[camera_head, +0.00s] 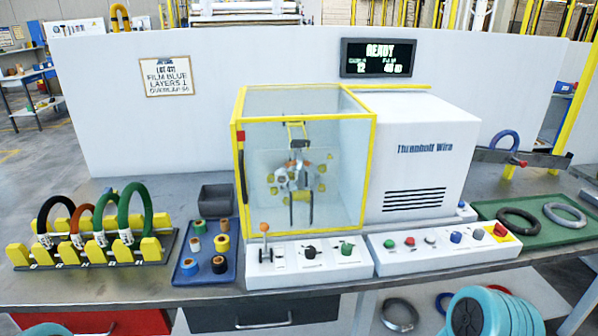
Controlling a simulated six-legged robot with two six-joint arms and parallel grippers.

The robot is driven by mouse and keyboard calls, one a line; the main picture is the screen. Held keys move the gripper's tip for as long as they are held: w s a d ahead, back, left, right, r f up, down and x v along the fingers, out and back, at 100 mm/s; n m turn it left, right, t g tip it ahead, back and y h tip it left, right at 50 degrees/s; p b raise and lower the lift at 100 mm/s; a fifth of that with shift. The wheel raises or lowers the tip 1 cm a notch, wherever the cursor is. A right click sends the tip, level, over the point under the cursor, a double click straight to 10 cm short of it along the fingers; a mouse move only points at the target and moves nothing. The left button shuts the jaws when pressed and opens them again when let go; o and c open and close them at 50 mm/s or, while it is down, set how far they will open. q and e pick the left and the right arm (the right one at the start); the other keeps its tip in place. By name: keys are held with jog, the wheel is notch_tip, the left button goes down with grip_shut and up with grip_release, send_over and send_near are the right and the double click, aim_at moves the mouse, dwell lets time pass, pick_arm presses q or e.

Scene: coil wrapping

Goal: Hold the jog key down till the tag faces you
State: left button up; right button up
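The wrapping machine has a clear, yellow-framed guard box (304,110) with a roller head (298,177) inside. I cannot make out a coil or a tag in it. The right control panel (445,256) carries a row of buttons: green (389,243), red (409,241), pale (430,238), blue and a red one on yellow (500,230). Their labels are too small to read, so I cannot tell which is the jog key. The left panel (310,268) has an orange-topped lever (264,228), a black knob (310,252) and a green knob (346,248). Neither gripper is in view.
A display (379,57) reads READY. A wall card (166,76) reads film blue, layers 1. Tagged coils stand in a yellow rack (68,256) at left, beside a blue tray (205,268) of rolls. A green tray (540,237) with coils lies at right. Space before the panels looks clear.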

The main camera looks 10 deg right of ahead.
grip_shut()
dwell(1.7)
